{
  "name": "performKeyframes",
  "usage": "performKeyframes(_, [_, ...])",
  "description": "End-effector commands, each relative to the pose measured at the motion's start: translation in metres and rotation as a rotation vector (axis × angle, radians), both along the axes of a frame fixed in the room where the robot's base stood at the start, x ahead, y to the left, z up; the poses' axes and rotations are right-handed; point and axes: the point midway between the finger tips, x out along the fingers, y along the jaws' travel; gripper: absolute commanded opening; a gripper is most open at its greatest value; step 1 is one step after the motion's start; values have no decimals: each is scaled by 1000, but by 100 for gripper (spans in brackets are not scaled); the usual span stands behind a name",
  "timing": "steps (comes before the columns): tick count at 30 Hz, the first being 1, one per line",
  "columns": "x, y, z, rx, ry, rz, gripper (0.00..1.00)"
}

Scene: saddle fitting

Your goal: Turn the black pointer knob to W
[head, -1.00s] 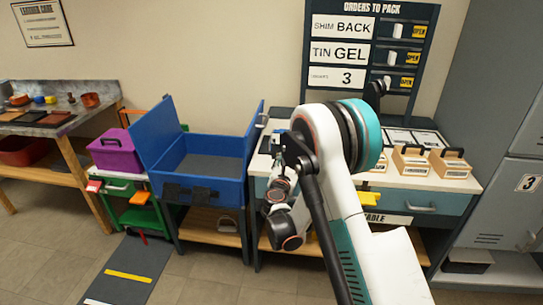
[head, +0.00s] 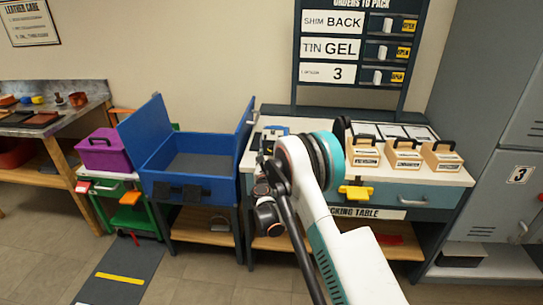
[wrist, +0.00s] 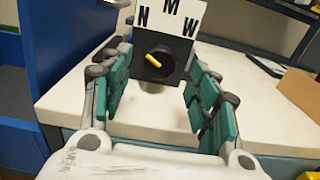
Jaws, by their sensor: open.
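The black pointer knob (wrist: 158,62) shows in the wrist view on the front of a black box (wrist: 176,49). Its yellow pointer slants up and to the left, roughly towards the N. A white label plate (wrist: 170,17) stands above it with the letters N, M and W from left to right. My gripper (wrist: 158,74) is open, with green-padded fingers to the left and right of the box in the picture. Nothing shows between the pads nearer to me, and I cannot tell whether the fingertips touch the box. In the head view my arm covers much of this area.
The box stands on the white packing table top (head: 440,174). A blue bin (head: 190,184) is to the left, its wall close to my gripper in the wrist view. Several wooden boxes (head: 404,158) stand to the right. An order board (head: 345,96) rises behind.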

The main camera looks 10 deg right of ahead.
Motion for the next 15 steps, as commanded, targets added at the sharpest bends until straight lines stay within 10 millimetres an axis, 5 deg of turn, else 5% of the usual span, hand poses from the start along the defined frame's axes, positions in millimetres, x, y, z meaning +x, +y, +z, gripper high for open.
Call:
performKeyframes(6, [30, -10, -2, 1, 0, 0, 55])
performKeyframes(15, [42, -14, 0, 1, 0, 0, 55])
